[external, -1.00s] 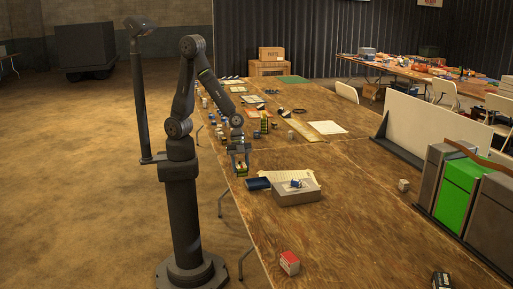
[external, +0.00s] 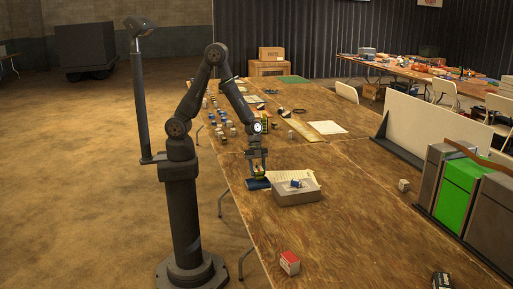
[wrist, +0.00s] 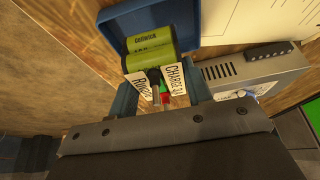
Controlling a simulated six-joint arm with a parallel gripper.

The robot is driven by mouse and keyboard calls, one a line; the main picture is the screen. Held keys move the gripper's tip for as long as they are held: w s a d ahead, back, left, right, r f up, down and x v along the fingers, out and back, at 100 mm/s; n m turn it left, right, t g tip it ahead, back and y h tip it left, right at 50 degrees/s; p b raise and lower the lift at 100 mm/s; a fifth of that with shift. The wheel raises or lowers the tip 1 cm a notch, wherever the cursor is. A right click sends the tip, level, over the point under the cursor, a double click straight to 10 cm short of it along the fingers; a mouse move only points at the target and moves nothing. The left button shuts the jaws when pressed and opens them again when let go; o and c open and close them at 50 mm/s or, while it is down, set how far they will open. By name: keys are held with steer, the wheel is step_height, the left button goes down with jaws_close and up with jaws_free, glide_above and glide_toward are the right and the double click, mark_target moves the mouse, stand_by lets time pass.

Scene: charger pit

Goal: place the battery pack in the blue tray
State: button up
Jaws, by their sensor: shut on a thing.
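The battery pack (wrist: 150,45) is green with dark lettering, with white tags and red, black and green leads at its near end. My gripper (wrist: 160,82) is shut on it, one finger on each side. In the external view my gripper (external: 257,172) points down at the blue tray (external: 256,184), on the table's left side. In the wrist view the blue tray (wrist: 188,22) shows behind and around the pack's far end. The pack is over the tray; I cannot tell if it touches the tray floor. My gripper hides part of the tray.
A red-and-white box (external: 289,262) stands at the near edge. The table right of the grey box is mostly clear.

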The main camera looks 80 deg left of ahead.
mark_target(258, 176)
steer(key=shift+f, duration=1.95)
steer(key=shift+f, duration=0.1)
steer(key=o, duration=1.3)
steer(key=shift+f, duration=0.1)
steer(key=shift+c, duration=0.2)
steer(key=v, duration=1.2)
steer(key=x, duration=1.2)
